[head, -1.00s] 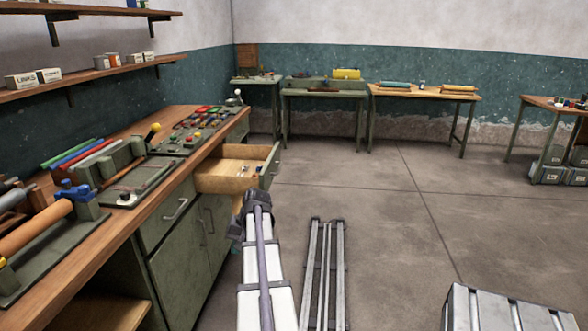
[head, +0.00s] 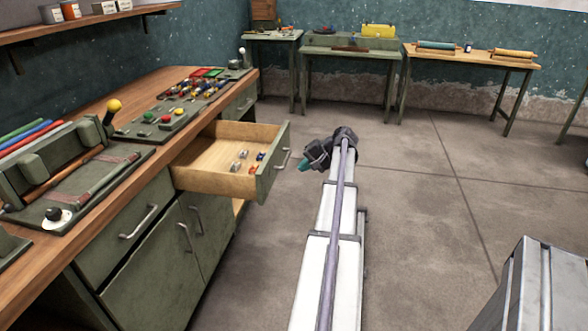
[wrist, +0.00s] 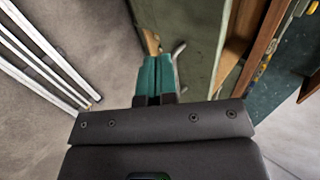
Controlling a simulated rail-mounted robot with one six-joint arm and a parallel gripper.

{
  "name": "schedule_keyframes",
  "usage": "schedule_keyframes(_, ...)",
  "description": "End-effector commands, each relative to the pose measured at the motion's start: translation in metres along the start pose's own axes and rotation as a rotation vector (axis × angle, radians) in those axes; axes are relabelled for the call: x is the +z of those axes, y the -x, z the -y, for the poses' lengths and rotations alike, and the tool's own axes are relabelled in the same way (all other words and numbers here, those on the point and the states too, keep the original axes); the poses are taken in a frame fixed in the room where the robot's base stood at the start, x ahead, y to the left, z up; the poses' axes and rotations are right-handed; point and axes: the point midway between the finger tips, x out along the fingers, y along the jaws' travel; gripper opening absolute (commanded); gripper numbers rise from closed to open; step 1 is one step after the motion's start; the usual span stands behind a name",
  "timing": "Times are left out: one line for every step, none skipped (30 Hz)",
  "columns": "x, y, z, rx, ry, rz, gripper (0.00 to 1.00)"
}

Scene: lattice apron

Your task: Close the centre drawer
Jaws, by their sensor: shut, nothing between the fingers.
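The centre drawer (head: 272,172) of the green workbench is pulled well out, its green front facing right with a metal handle (head: 283,159). Its wooden inside holds several small coloured and pale items. My gripper (head: 303,165) is to the right of the drawer front, its teal fingertips pointing left toward it with what looks like a small gap. In the wrist view the teal fingers (wrist: 158,76) are shut together and empty, with a green panel and a metal handle (wrist: 179,50) just beyond them. Whether they touch it is hard to tell.
The wooden worktop (head: 100,215) carries fixtures, a yellow-knobbed lever (head: 113,106) and trays of parts. Another shut drawer (head: 125,230) and cabinet doors are nearer. A grey ribbed box (head: 540,285) stands front right. The floor right of the drawer is open.

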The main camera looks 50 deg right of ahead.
Motion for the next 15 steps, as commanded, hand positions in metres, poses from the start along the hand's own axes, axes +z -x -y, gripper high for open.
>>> schedule_keyframes(0.0, -0.013, -0.005, 0.0, 0.001, 0.001, 0.0)
schedule_keyframes(0.0, -0.019, -0.006, 0.0, 0.002, 0.002, 0.0)
schedule_keyframes(0.0, -0.028, -0.006, 0.001, 0.002, 0.002, 0.0)
schedule_keyframes(0.0, -0.035, -0.006, 0.001, 0.002, 0.003, 0.0)
schedule_keyframes(0.0, -0.042, -0.007, 0.001, 0.002, 0.002, 0.0)
schedule_keyframes(0.0, -0.051, -0.007, 0.001, 0.001, 0.001, 0.0)
schedule_keyframes(0.0, -0.057, -0.007, 0.001, 0.002, 0.002, 0.0)
schedule_keyframes(0.0, -0.064, -0.007, 0.001, 0.002, 0.002, 0.0)
schedule_keyframes(0.0, -0.073, -0.007, 0.001, 0.002, 0.002, 0.0)
schedule_keyframes(0.0, -0.079, -0.007, 0.001, 0.002, 0.002, 0.0)
schedule_keyframes(0.0, -0.086, -0.007, 0.001, 0.001, 0.002, 0.0)
schedule_keyframes(0.0, -0.094, -0.007, 0.001, 0.002, 0.002, 0.0)
schedule_keyframes(0.0, -0.096, -0.001, 0.001, 0.002, 0.002, 0.0)
schedule_keyframes(0.0, -0.097, 0.006, 0.001, 0.002, 0.002, 0.0)
schedule_keyframes(0.0, -0.102, 0.012, 0.001, 0.002, 0.003, 0.0)
